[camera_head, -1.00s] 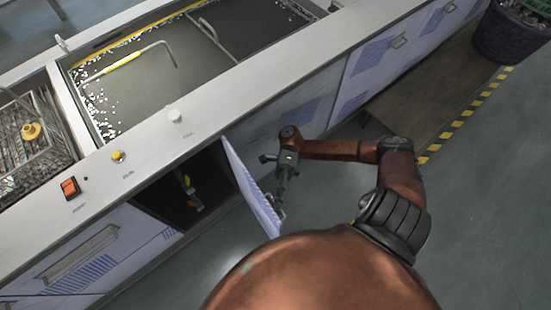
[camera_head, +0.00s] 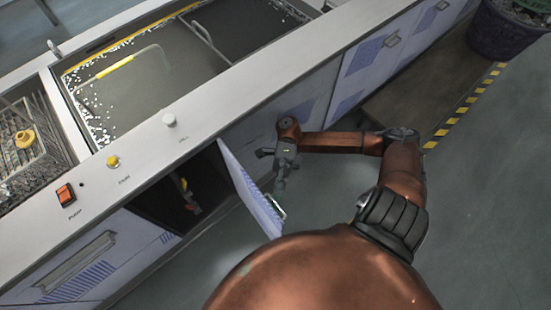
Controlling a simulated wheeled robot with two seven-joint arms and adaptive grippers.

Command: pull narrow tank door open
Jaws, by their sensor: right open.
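The narrow tank door (camera_head: 247,187) is a white panel with blue marks. It stands swung out from the tank front, with a dark opening (camera_head: 190,190) to its left. Its metal handle (camera_head: 280,208) is near the free edge, on the right face. My right gripper (camera_head: 278,190) reaches down on that side, open, with its fingers close to the handle. I cannot tell whether they touch it. My left gripper is out of view.
The tank (camera_head: 150,90) holds dark liquid, with a pale rim (camera_head: 235,80) above the door. A wire basket (camera_head: 40,145) is at left, near an orange switch (camera_head: 65,194). A purple pot (camera_head: 505,32) stands at upper right. The floor (camera_head: 480,220) at right is clear.

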